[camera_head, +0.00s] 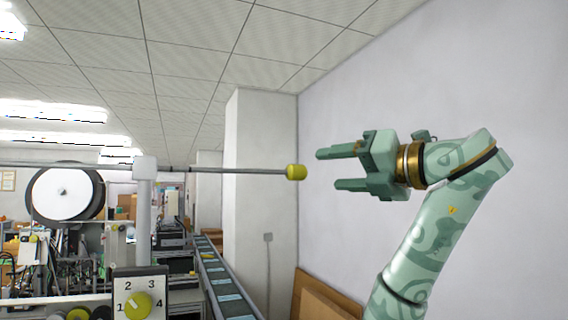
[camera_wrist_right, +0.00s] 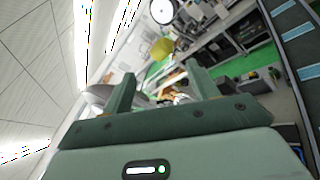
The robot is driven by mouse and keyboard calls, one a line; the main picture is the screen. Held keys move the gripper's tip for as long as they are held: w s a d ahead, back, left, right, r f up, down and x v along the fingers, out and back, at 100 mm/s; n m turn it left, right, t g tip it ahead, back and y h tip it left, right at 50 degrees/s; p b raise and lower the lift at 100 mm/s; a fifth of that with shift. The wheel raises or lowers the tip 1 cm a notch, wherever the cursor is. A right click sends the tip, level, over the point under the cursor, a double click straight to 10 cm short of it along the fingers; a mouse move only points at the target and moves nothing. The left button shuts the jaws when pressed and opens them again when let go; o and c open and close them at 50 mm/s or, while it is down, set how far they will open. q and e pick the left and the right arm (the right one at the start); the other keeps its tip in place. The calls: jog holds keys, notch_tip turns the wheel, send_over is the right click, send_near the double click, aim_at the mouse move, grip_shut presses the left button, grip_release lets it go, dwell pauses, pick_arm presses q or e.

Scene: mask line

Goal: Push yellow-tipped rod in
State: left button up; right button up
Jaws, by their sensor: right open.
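A thin grey rod (camera_head: 230,170) runs level from a white post (camera_head: 144,195) toward the right and ends in a yellow tip (camera_head: 296,172). My right gripper (camera_head: 330,169) is open and empty, just to the right of the tip in the head view, its two fingers pointing left toward it. In the right wrist view the yellow tip (camera_wrist_right: 162,48) shows beyond the open fingers, between their lines. No touch between fingers and tip shows. My left gripper is not in view.
A dial box (camera_head: 139,294) with a yellow knob stands below the post. A white reel (camera_head: 63,192) and machinery fill the left. A conveyor (camera_head: 222,280) runs along the lower middle. A white pillar (camera_head: 262,130) and wall stand behind; the air around the tip looks clear.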

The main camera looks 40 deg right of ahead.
aim_at(289, 173)
jog(key=w+p, duration=0.1)
jog(key=w, duration=0.2)
jog(key=w+a+p, duration=0.1)
jog(key=w+p, duration=0.1)
jog(key=w, duration=0.2)
jog(key=w+p, duration=0.1)
jog(key=w, duration=0.3)
jog(key=shift+a+r, duration=0.1)
jog(key=shift+a, duration=0.1)
jog(key=shift+w+p, duration=0.35)
jog(key=shift+c, duration=0.3)
